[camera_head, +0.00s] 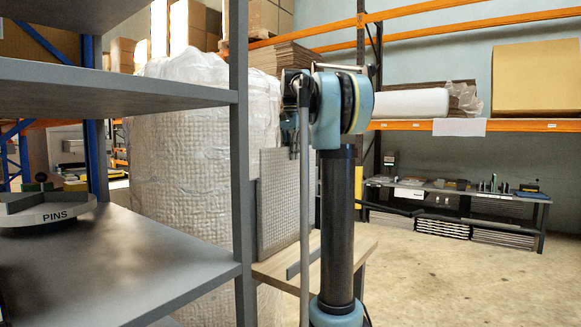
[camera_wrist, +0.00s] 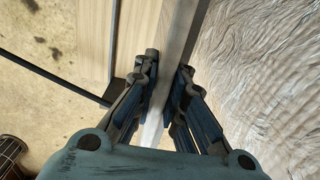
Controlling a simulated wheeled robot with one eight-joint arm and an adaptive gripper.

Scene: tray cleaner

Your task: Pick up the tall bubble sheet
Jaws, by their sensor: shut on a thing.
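The tall bubble sheet (camera_head: 276,205) is a thin grey dimpled panel standing upright on a small wooden table (camera_head: 345,250), just left of my arm in the head view. In the wrist view the sheet (camera_wrist: 160,96) shows nearly edge-on as a narrow strip. My gripper (camera_wrist: 167,72) has one finger on each side of this strip and is shut on it.
A large bubble-wrapped load (camera_head: 190,130) stands close behind the sheet; its wrinkled side (camera_wrist: 265,80) fills the right of the wrist view. A grey metal shelf (camera_head: 130,265) with a round PINS tray (camera_head: 45,215) stands at left. The floor (camera_head: 450,270) at right is clear.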

